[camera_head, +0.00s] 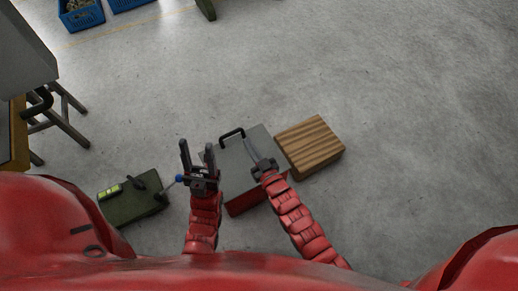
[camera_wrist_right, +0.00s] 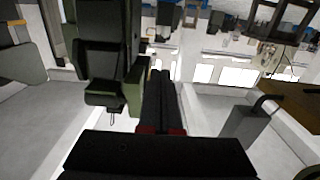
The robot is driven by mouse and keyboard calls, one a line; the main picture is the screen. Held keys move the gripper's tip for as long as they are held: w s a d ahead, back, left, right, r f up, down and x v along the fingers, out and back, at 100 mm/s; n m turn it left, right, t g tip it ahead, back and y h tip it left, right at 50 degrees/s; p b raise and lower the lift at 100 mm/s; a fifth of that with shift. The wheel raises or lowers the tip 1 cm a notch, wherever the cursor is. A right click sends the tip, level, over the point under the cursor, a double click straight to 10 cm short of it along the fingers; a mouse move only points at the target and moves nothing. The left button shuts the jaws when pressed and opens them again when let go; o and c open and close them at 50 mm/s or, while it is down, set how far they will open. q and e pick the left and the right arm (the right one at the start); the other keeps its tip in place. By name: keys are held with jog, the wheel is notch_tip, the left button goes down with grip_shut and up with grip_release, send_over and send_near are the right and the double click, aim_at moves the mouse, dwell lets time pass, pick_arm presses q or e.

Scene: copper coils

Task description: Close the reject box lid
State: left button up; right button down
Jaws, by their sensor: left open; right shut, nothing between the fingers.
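The reject box appears as a red body (camera_head: 245,203) with a grey lid panel (camera_head: 238,160) above it, in the head view. A black handle (camera_head: 232,133) is at the panel's far edge. I cannot tell whether the lid lies flush or is tilted up. My left gripper (camera_head: 197,150) is open and empty at the panel's left edge. My right gripper (camera_head: 256,150) is shut and empty over the panel's right part; I cannot tell whether it touches. Its closed black fingers (camera_wrist_right: 160,98) show in the right wrist view.
A slatted wooden block (camera_head: 310,146) stands right of the box. A dark green case (camera_head: 133,200) lies to the left, with a blue-tipped part between it and my left gripper. A bench (camera_head: 15,135) stands far left, blue crates (camera_head: 80,14) at the back. The floor right is clear.

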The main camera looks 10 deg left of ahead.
jog(key=w+a+f+g+h, duration=0.1)
jog(key=w+a+g+h, duration=0.1)
jog(key=w+a+g, duration=0.1)
jog(key=g+h+b, duration=0.3)
jog(key=g+b, duration=0.1)
jog(key=b, duration=0.2)
send_over(230, 133)
jog(key=s+d, duration=0.1)
jog(key=s, duration=0.1)
notch_tip(230, 133, down, 10)
jog(key=f, duration=0.1)
jog(key=shift+w+g, duration=0.25)
jog(key=shift+g, duration=0.15)
jog(key=shift+w+a+f+g+h+b, duration=0.15)
jog(key=shift+w+f+g+h+b, duration=0.05)
jog(key=shift+f+b, duration=0.3)
jog(key=shift+w+a+f+g+h+b, duration=0.1)
jog(key=shift+w+f+g+h+b, duration=0.1)
jog(key=shift+f+b, duration=0.3)
jog(key=shift+w+a+f+g+h+b, duration=0.2)
jog(key=shift+f+b, duration=0.2)
jog(key=shift+f, duration=0.2)
jog(key=shift+d+f, duration=0.1)
jog(key=shift+f, duration=0.15)
jog(key=shift+s+f, duration=0.1)
